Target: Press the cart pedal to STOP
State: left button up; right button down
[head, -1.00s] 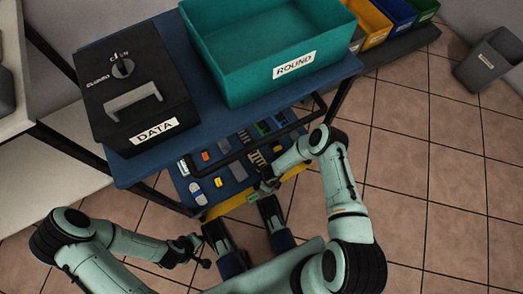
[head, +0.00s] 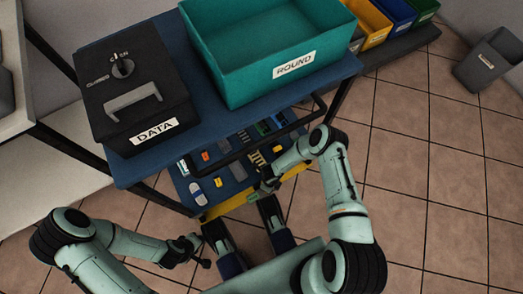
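The cart (head: 185,150) stands in front of me with a blue top and a blue lower shelf. A yellow bar (head: 232,203) runs along the lower front edge of the cart; its lettering, if any, is not readable, and I cannot tell whether it is the pedal. My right gripper (head: 262,190) is low at the front of the lower shelf, close to the yellow bar; its fingers are too small to judge. My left gripper (head: 205,258) is low over the floor to the left of my base, apart from the cart; its fingers are unclear.
On the cart top are a black DATA box (head: 135,95) with a knob and a teal ROUND bin (head: 275,55). Small coloured parts lie on the lower shelf (head: 235,172). Coloured bins (head: 375,22) and a grey bin (head: 488,60) stand at the back right. The tiled floor (head: 430,170) at right is clear.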

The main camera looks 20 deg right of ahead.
jog(key=shift+f+b, duration=1.05)
jog(key=shift+f, duration=0.3)
dwell(1.1)
jog(key=shift+r, duration=0.15)
jog(key=shift+r+p, duration=2.6)
jog(key=shift+r, duration=0.85)
jog(key=shift+s+f, duration=0.1)
